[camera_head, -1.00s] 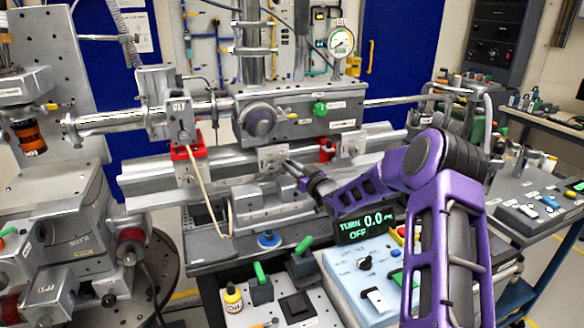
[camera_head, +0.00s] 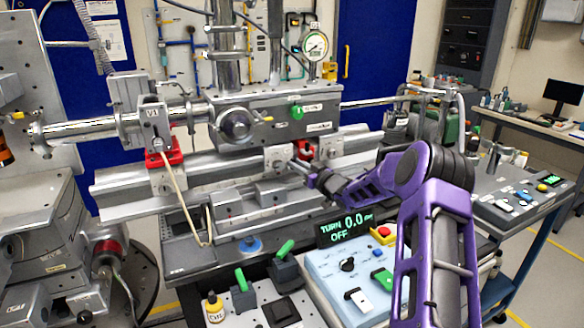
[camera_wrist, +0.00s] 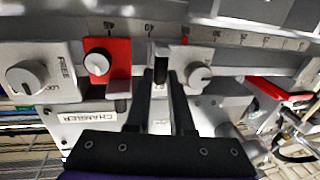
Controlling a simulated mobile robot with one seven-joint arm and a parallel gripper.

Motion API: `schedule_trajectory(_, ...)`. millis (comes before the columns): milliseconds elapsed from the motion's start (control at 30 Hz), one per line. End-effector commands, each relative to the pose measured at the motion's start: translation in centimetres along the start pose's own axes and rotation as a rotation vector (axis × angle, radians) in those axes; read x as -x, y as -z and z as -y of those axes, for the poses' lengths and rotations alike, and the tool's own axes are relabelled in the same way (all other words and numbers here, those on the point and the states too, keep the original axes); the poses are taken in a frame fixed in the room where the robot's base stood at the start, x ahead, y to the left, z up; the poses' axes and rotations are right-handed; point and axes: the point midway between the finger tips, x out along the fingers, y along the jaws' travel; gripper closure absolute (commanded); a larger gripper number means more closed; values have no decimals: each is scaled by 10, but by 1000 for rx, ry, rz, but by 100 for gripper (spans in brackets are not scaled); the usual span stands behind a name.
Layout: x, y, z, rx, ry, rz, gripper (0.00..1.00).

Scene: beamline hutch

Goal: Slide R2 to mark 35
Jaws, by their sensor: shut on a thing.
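A grey rider plate with a round knob, which I take for R2 though no label is readable, sits on the rail (camera_head: 125,188); it shows in the head view (camera_head: 278,157) and the wrist view (camera_wrist: 205,72). My gripper (camera_wrist: 161,75) is shut on a slim dark post (camera_wrist: 161,68) beside this knob. In the head view my gripper (camera_head: 300,166) reaches the rail from the front right. The wrist view looks inverted; its scale (camera_wrist: 240,35) shows 40 just left of the post, with a red tick right of it. The rider's exact reading is unclear.
The control box (camera_head: 350,270) stands in front, below my arm.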

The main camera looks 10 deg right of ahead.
Motion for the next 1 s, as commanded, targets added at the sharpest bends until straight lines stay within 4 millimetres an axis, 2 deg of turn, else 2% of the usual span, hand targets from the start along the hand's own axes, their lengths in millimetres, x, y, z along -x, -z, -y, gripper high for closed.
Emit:
schedule_trajectory(67,0,0,-1,1,-2,1,100)
schedule_trajectory(100,0,0,0,1,-1,1,77)
schedule_trajectory(167,0,0,0,1,-1,1,67)
schedule_trajectory(567,6,0,0,0,0,1,67)
schedule_trajectory(767,37,0,-1,1,-3,3,67)
schedule_trajectory(1000,97,0,-1,1,-3,3,67)
